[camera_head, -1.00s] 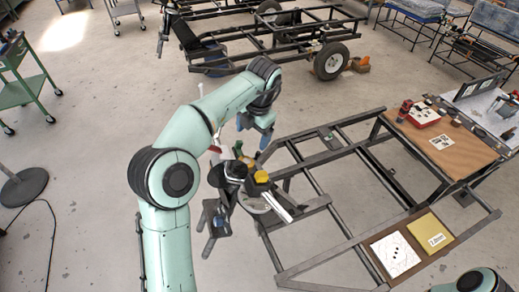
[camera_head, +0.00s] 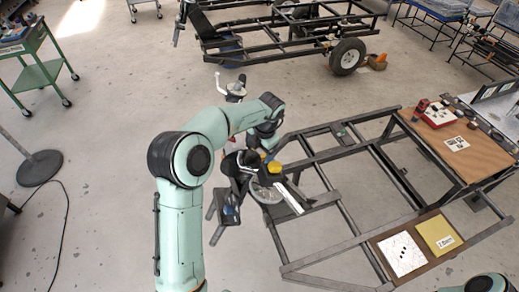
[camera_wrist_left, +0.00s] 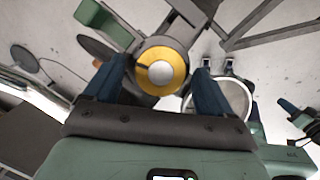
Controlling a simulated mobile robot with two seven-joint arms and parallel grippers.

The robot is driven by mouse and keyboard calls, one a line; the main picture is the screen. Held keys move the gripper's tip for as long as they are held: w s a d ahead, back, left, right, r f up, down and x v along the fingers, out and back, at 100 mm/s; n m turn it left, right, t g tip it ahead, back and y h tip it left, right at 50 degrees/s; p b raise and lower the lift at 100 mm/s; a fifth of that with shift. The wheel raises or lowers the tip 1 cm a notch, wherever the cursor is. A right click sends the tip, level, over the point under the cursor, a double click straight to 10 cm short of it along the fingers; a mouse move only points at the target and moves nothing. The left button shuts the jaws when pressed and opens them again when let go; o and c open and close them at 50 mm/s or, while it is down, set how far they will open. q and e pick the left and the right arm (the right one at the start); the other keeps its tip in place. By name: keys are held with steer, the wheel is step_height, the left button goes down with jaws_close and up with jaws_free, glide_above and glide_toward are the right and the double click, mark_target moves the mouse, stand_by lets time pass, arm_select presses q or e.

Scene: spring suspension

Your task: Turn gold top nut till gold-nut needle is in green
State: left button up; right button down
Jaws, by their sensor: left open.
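The gold top nut (camera_head: 274,166) sits on the dark suspension assembly at the frame's left corner. In the left wrist view the gold nut (camera_wrist_left: 160,72) is a gold ring around a pale round centre. My left gripper (camera_head: 268,150) is right at the nut. In the wrist view its two dark blue fingers (camera_wrist_left: 163,85) stand open on either side of the nut, with gaps visible. I cannot make out a needle or green zone. Dark blue finger-like parts (camera_wrist_left: 292,112) at the wrist view's right edge may be my right gripper; their opening is unclear.
A pale disc (camera_wrist_left: 226,96) lies close beside the right finger. Dark rails of the frame (camera_head: 330,185) run right of the assembly. A panel with a white card (camera_head: 401,255) and a yellow card (camera_head: 438,233) is at lower right. A brown worktop (camera_head: 465,150) stands farther right.

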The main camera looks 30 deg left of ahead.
arm_select(q)
steer(key=c, duration=1.1)
steer(key=shift+o, duration=0.2)
steer(key=n+y, duration=0.1)
steer(key=n, duration=0.2)
steer(key=shift+d, duration=0.15)
steer(key=n+y, duration=0.1)
steer(key=n, duration=0.3)
steer(key=shift+d, duration=0.15)
steer(key=n+y, duration=0.1)
steer(key=n, duration=0.2)
steer(key=n+g+y, duration=0.1)
steer(key=n, duration=0.2)
steer(key=shift+w+d+f+n+g, duration=0.1)
steer(key=shift+w+f+n+g, duration=0.1)
steer(key=shift+n+g, duration=0.1)
steer(key=shift+r, duration=0.1)
